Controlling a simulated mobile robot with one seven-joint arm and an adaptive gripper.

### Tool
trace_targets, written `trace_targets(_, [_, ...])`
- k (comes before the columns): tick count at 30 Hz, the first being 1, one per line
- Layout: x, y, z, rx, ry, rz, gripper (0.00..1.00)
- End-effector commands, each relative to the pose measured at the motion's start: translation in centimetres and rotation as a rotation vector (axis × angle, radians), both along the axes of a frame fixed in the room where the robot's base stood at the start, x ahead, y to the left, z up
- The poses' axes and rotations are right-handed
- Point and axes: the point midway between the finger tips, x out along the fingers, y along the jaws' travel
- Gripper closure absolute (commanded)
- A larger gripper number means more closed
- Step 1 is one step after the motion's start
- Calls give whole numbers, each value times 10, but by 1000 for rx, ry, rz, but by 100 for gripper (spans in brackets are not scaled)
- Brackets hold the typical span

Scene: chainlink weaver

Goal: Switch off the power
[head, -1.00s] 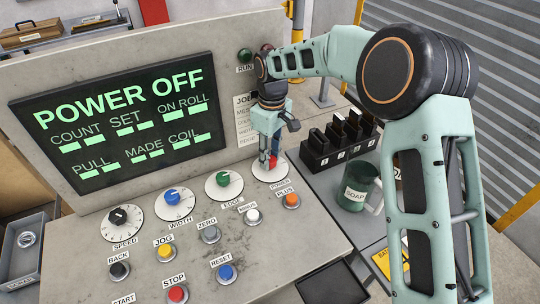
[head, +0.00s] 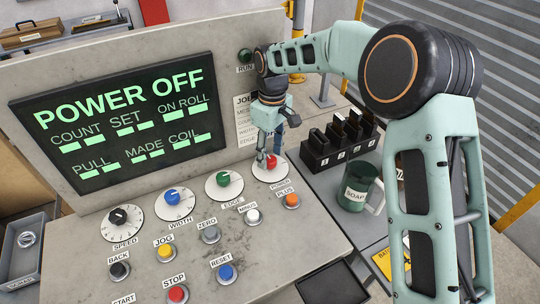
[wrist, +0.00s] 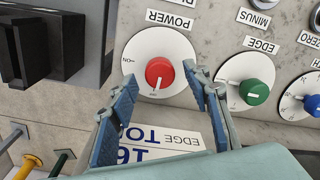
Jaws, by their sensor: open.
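The red power knob (head: 271,161) sits on a white round dial at the right end of the console's knob row. In the wrist view the knob (wrist: 160,73) has its white pointer toward the lower mark, away from the ON mark at the left. The display (head: 118,120) reads POWER OFF in green. My gripper (head: 268,153) is just above the knob. In the wrist view my gripper (wrist: 164,88) has its blue-padded fingers spread, with clear gaps on both sides of the knob. It holds nothing.
The green edge knob (head: 223,180) is close beside the power dial. Orange (head: 291,200) and white push buttons lie in front. A black block with several slots (head: 338,142) and a green SOAP mug (head: 357,190) stand to the right.

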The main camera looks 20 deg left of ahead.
Motion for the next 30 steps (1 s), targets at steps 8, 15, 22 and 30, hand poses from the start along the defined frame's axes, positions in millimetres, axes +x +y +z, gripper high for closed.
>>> trace_targets(8, [4,0,59,4,-5,0,56])
trace_targets(15, [5,0,98,3,-3,1,56])
trace_targets(22, [4,0,109,2,-1,1,56])
trace_targets(30, [5,0,108,2,-1,1,56])
